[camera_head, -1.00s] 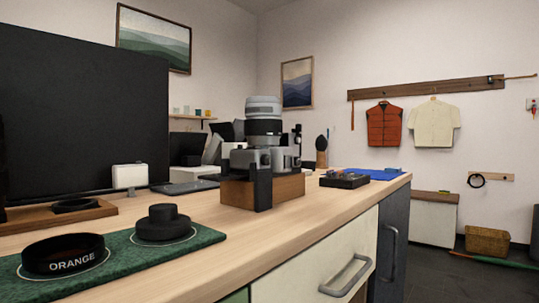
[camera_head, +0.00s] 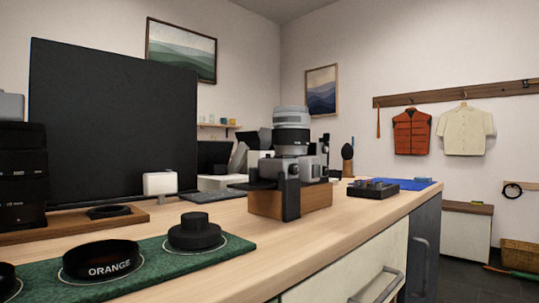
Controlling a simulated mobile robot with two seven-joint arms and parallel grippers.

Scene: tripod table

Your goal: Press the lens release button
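A camera (camera_head: 300,168) rests lens-up on a wooden block stand (camera_head: 317,198) with a black upright clamp at its front, in the middle of the head view. Its grey and black lens (camera_head: 291,138) points straight up. The lens release button is too small to make out at this distance. Neither of my grippers shows in the head view.
A black screen (camera_head: 113,125) stands behind. A small black tray (camera_head: 372,189) lies right of the camera.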

